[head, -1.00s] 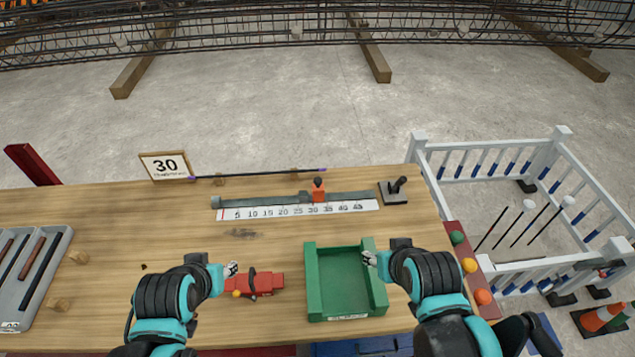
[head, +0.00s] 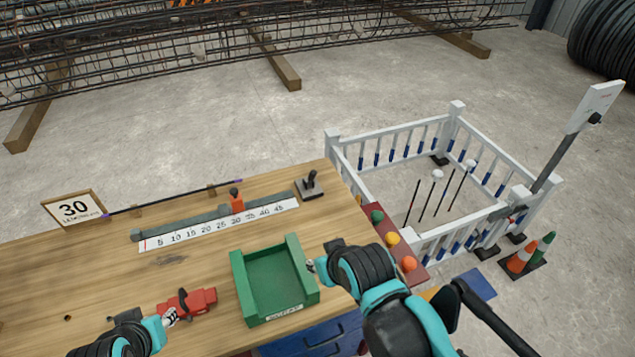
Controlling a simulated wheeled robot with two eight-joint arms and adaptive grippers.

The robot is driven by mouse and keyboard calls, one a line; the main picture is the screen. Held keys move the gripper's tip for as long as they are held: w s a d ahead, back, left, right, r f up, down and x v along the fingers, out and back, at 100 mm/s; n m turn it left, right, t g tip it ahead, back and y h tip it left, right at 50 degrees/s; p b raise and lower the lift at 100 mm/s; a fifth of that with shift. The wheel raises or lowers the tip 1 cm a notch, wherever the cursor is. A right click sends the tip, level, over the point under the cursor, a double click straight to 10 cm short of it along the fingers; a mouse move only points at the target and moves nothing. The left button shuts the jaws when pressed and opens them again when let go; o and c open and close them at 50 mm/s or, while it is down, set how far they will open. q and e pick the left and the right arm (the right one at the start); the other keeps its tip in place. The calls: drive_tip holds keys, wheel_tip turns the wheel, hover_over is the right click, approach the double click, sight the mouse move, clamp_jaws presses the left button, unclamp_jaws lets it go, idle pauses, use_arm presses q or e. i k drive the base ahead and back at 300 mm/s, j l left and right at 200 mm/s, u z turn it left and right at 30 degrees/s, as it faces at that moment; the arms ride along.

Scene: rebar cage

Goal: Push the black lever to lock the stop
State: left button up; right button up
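An orange stop (head: 237,205) sits on a grey rail (head: 185,226) behind the white number scale (head: 220,224), near the 30 mark. A small black lever (head: 234,191) stands up from the stop's top. Another black lever (head: 312,179) stands on a dark square base at the table's far right corner. My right gripper (head: 311,266) is beside the right wall of the green tray, well in front of both levers. My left gripper (head: 170,318) is beside the red tool, at the near side. Both grippers are small and partly hidden, so their finger opening is unclear.
The green tray (head: 240,290) and red tool (head: 198,301) occupy the table's near part. Coloured buttons (head: 392,238) line the right edge, beside a white fence (head: 400,145).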

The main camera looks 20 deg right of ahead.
sight(312, 173)
drive_tip(key=k+l+u, duration=0.15)
drive_tip(key=l, duration=0.35)
drive_tip(key=k+l+u, duration=0.2)
drive_tip(key=l, duration=0.3)
drive_tip(key=k+l+u, duration=0.15)
drive_tip(key=k+l, duration=0.15)
drive_tip(key=l, duration=0.2)
drive_tip(key=k+l+u, duration=0.2)
drive_tip(key=l+u, duration=0.15)
drive_tip(key=l, duration=0.35)
drive_tip(key=l+u, duration=0.15)
drive_tip(key=l, duration=0.35)
drive_tip(key=k+l+u, duration=0.1)
drive_tip(key=l, duration=0.35)
drive_tip(key=k+l+u, duration=0.15)
drive_tip(key=l, duration=0.35)
drive_tip(key=i+l, duration=0.1)
drive_tip(key=l, duration=0.25)
drive_tip(key=i+l+u, duration=0.15)
drive_tip(key=l, duration=0.2)
drive_tip(key=i+l, duration=0.1)
drive_tip(key=l, duration=0.25)
drive_tip(key=u, duration=0.05)
